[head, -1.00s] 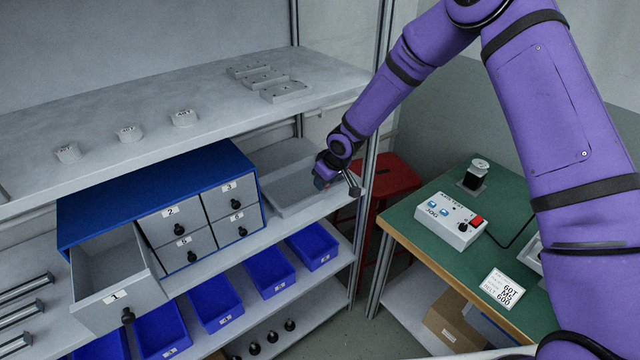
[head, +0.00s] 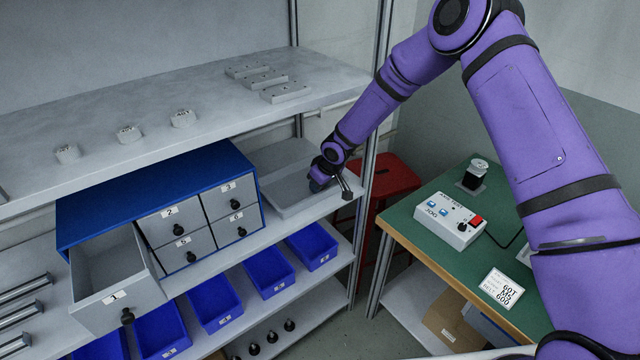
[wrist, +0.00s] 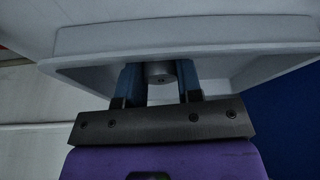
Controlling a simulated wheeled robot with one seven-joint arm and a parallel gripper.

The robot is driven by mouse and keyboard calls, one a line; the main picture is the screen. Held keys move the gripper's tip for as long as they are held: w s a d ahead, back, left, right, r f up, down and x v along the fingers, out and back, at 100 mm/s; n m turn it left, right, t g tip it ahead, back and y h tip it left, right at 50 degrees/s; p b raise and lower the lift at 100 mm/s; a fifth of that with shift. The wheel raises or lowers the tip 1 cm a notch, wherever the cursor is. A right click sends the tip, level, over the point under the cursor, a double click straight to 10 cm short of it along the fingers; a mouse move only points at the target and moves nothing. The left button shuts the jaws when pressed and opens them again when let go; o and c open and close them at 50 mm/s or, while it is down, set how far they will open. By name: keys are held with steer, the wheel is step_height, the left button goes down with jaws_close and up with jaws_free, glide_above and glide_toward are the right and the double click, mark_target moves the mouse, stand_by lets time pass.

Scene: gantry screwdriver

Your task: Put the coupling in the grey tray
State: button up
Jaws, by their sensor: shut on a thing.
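The grey tray (head: 285,207) sits on the middle shelf, right of the blue drawer cabinet. In the wrist view the tray (wrist: 80,70) fills the upper middle, with its walls around the fingertips. My gripper (head: 318,186) is at the tray's right part, low near its floor. In the wrist view my gripper (wrist: 160,80) has its two blue fingers shut on a small grey cylinder, the coupling (wrist: 160,72). The coupling is over the tray's inside; whether it touches the floor I cannot tell. In the head view the coupling is hidden by my gripper.
The blue cabinet (head: 150,190) stands left of the tray, its drawer 1 (head: 115,290) pulled out. The upper shelf (head: 215,110) lies above and behind. A shelf post (head: 368,170) and a red stool (head: 390,185) are to the right. Blue bins (head: 268,270) line the shelf below.

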steer(key=shift+s+f, duration=0.1)
steer(key=shift+f, duration=0.15)
